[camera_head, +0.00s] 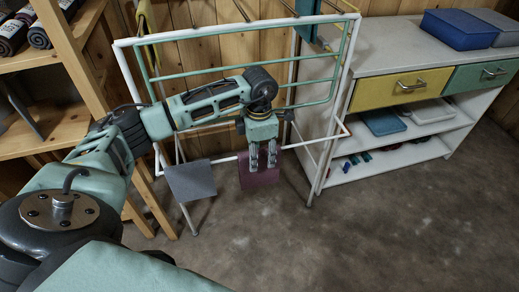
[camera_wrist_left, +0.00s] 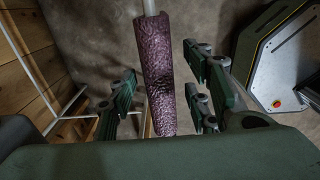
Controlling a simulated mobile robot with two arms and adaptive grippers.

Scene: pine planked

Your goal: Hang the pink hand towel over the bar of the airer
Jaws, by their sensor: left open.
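The pink hand towel (camera_head: 258,181), dark pink to purple, hangs over the low front white bar of the airer (camera_head: 226,159). In the left wrist view the towel (camera_wrist_left: 157,72) shows end-on as a narrow fold draped along the bar. My left gripper (camera_head: 263,165) points down just above and in front of the towel, covering part of it. In the wrist view its open fingers (camera_wrist_left: 160,98) stand on either side of the towel, with gaps visible on both sides. My right gripper is in neither view.
A grey cloth (camera_head: 190,180) hangs on the same low bar to the left. A white cabinet (camera_head: 372,62) with yellow and green drawers stands to the right, with a blue box (camera_head: 458,29) on top. Wooden shelves (camera_head: 50,130) stand at left. The front floor is clear.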

